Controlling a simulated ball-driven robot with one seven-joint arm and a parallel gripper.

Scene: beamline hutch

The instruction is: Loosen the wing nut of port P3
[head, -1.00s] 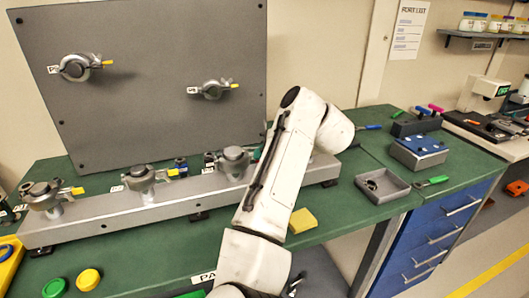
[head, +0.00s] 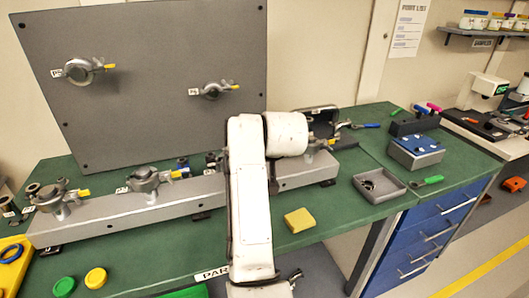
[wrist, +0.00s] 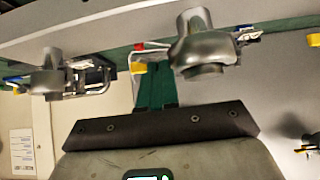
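A row of metal port clamps with yellow-tipped wing nuts stands on a grey rail (head: 100,218). P3's label cannot be read now; the clamp at the third place from the left is hidden behind my arm in the head view. In the wrist view, which is upside down, that clamp (wrist: 200,50) is large at the top, with a yellow wing nut (wrist: 138,67) at its left. My gripper (wrist: 155,68) reaches up with its dark green fingers close to this wing nut. I cannot tell whether they touch it or how far apart they are.
Neighbouring clamps stand on both sides, one left in the wrist view (wrist: 45,80) and one left in the head view (head: 144,180). A grey panel (head: 150,120) with two more ports rises behind. A yellow block (head: 299,220) and a grey tray (head: 360,192) lie on the green bench.

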